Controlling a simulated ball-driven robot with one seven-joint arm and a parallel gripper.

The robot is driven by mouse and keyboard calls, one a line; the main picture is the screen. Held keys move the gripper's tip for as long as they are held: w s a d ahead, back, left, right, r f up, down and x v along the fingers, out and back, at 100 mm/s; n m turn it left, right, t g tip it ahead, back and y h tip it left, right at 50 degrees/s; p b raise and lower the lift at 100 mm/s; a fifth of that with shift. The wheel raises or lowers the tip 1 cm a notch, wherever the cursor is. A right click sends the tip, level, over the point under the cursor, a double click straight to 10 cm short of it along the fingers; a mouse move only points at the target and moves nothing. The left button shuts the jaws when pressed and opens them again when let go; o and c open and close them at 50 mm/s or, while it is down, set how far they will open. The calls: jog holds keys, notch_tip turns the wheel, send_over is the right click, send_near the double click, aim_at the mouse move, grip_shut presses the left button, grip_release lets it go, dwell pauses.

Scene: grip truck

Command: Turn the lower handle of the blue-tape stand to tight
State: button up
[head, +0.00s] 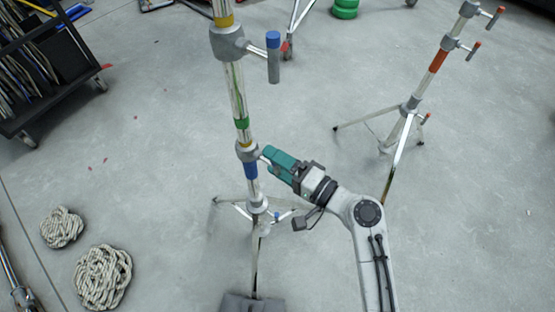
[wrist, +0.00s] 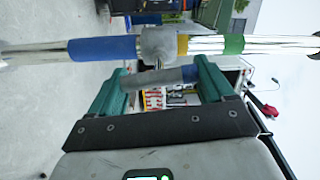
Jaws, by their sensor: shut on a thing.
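The blue-tape stand (head: 237,90) is a chrome pole on tripod legs. Its blue tape (head: 250,170) sits just below the lower grey collar (head: 247,151); in the wrist view the pole lies sideways, with the blue tape (wrist: 100,49) left of the collar (wrist: 158,45). The lower handle (wrist: 155,77) is a grey bar with a blue end, standing off the collar and roughly along the pole. My gripper (head: 268,155) is at the collar's right side. Its teal fingers (wrist: 160,80) are shut on the lower handle, one at each end. In the head view the fingers hide the handle.
Another stand with orange tape (head: 438,61) is at the right. Rope coils (head: 102,277) lie at the lower left. A dark cart (head: 45,70) is at the upper left. The floor between the stands is clear.

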dwell(0.4)
jog(key=o, duration=0.9)
jog(key=v, duration=1.1)
jog(key=shift+w+b, duration=0.1)
jog(key=shift+b, duration=0.25)
jog(key=s+d+f+n+g+h+p, duration=0.2)
jog(key=s+d+f+g+h+p, duration=0.1)
jog(key=s+d+h, duration=0.3)
jog(key=s+d+f+n+g+h+p, duration=0.2)
jog(key=s+d+f+g+h+p, duration=0.15)
jog(key=s+d+h, duration=0.35)
jog(key=s+d+r, duration=0.1)
jog(key=s+d, duration=0.1)
jog(key=s+d+r+g+h+p, duration=0.1)
jog(key=s+d, duration=0.1)
jog(key=s, duration=0.1)
jog(key=s+d+r+g+h, duration=0.1)
jog(key=s+d, duration=0.1)
jog(key=d, duration=0.1)
jog(key=shift+s, duration=0.3)
